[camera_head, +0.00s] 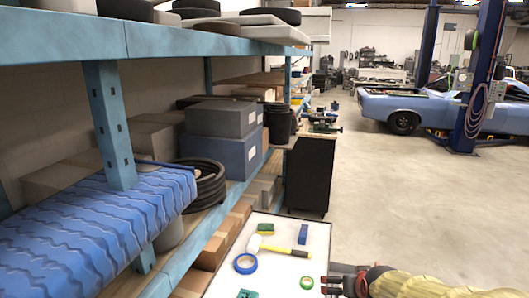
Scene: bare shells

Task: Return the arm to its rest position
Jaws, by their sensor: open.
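My arm reaches in from the bottom right of the head view, its forearm in a yellowish cover. My gripper (330,281) is at its left end, pointing left, with its jaws open. It is by the right edge of a white-topped table (285,232), and nothing shows between the fingers. I cannot tell its height above the tabletop. A small green tape ring (307,282) lies just left of the fingertips.
On the table lie a blue tape roll (246,264), a hammer (275,247), a blue box (303,234) and a green-yellow sponge (265,228). A loaded blue shelf rack (240,190) lines the left. A black cabinet (309,177) stands beyond. Open floor lies right, before a blue car (425,108).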

